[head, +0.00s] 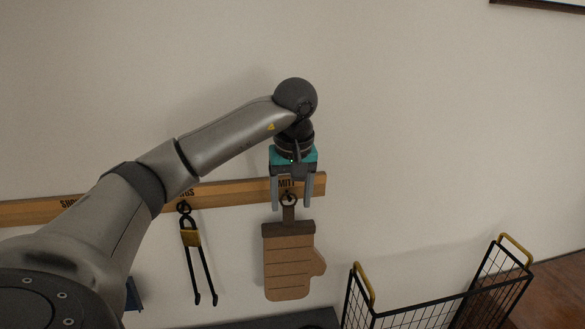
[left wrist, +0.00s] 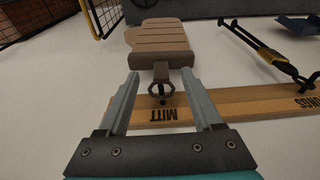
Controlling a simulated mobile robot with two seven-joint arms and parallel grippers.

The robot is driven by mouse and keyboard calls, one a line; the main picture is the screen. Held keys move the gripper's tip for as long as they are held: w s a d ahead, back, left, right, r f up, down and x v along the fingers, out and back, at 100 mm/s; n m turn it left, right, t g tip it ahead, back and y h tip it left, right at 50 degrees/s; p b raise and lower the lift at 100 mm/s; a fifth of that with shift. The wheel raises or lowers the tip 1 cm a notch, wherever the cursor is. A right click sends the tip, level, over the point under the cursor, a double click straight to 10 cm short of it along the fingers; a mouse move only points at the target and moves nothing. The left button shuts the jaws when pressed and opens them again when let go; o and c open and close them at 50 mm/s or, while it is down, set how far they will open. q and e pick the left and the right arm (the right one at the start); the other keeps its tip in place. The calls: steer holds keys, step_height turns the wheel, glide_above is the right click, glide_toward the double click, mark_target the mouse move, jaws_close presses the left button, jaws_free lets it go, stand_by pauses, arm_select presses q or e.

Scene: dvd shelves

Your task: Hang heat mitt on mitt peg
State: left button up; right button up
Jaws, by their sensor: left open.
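The tan heat mitt (head: 289,262) hangs on the wall below the wooden rail, its dark cuff and loop at the top. In the left wrist view the mitt (left wrist: 160,40) hangs by a ring (left wrist: 161,88) that is around or against the mitt peg (left wrist: 162,99), at the MITT label. My left gripper (head: 292,203) is open in front of the rail, its fingers on either side of the loop and apart from it. The peg is partly hidden by the ring. My right gripper is not in view.
Tongs (head: 192,250) hang on the rail (head: 235,192) to the left of the mitt. A black wire basket (head: 430,312) with yellow handles stands at the lower right. A blue tool (head: 133,295) shows partly behind my arm. The wall right of the rail is clear.

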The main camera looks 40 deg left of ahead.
arm_select(q)
step_height(320, 180, up, 9)
steer(key=s+d+p, duration=0.1)
steer(key=p, duration=0.1)
steer(key=shift+d+r, duration=0.15)
